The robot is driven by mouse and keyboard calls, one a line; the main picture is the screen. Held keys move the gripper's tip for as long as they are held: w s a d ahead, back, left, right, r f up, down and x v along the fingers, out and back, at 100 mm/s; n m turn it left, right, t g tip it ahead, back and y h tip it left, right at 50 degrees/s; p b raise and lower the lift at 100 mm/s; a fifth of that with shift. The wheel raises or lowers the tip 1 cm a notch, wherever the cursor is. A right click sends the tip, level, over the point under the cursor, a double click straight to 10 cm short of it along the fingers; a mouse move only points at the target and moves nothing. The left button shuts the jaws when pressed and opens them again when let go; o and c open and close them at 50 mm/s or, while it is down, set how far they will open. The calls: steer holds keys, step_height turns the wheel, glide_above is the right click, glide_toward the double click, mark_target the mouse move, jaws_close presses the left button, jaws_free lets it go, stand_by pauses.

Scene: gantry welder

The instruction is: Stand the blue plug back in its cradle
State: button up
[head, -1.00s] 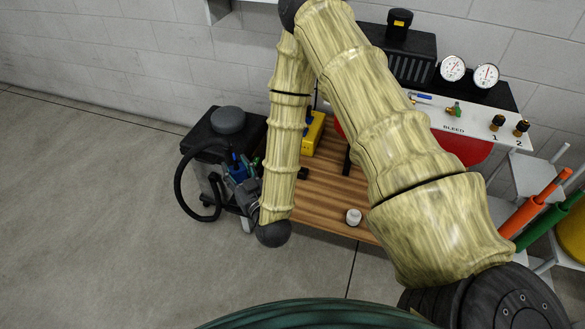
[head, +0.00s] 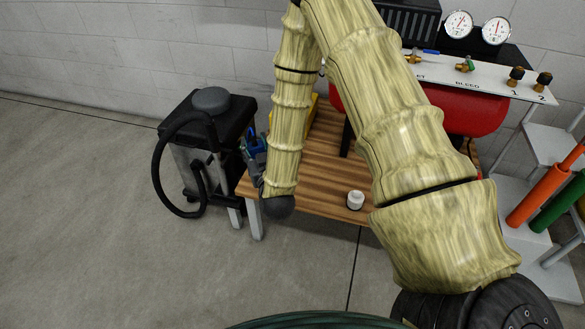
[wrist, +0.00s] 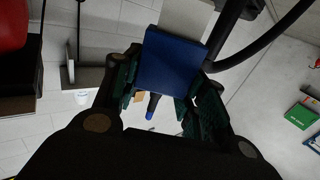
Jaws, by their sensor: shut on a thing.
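The blue plug (wrist: 170,62) is a blocky blue piece between the green-padded fingers of my gripper (wrist: 168,82) in the wrist view. The gripper is shut on it. A dark rod with a blue tip (wrist: 150,112) shows just below it; I cannot tell whether it is part of the plug. In the head view, the blue plug (head: 254,143) shows at the bench's left end, partly hidden behind my arm, as is my gripper (head: 255,158). I cannot make out the cradle in either view.
A wooden bench (head: 322,165) holds a white knob-like piece (head: 355,200) and a yellow item (head: 312,108) behind my arm. A black-topped machine with a hose (head: 207,130) stands left. A red tank (head: 465,115) and gauge panel are right. Floor at left is clear.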

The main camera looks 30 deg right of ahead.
steer(key=w+d+f+m+g+h+b, duration=0.1)
steer(key=d+f+m+h+b, duration=0.2)
steer(key=d+f+b, duration=0.85)
steer(key=w+d+f+b, duration=0.3)
steer(key=w+d+b, duration=0.6)
steer(key=w, duration=0.2)
steer(key=shift+w+d+f+h, duration=0.3)
steer(key=shift+d+h, duration=0.1)
steer(key=shift+f, duration=0.6)
steer(key=o, duration=1.1)
steer(key=shift+c, duration=0.2)
steer(key=shift+r, duration=0.1)
steer(key=r+p+v, duration=0.1)
steer(key=p+v, duration=0.3)
steer(key=v, duration=0.8)
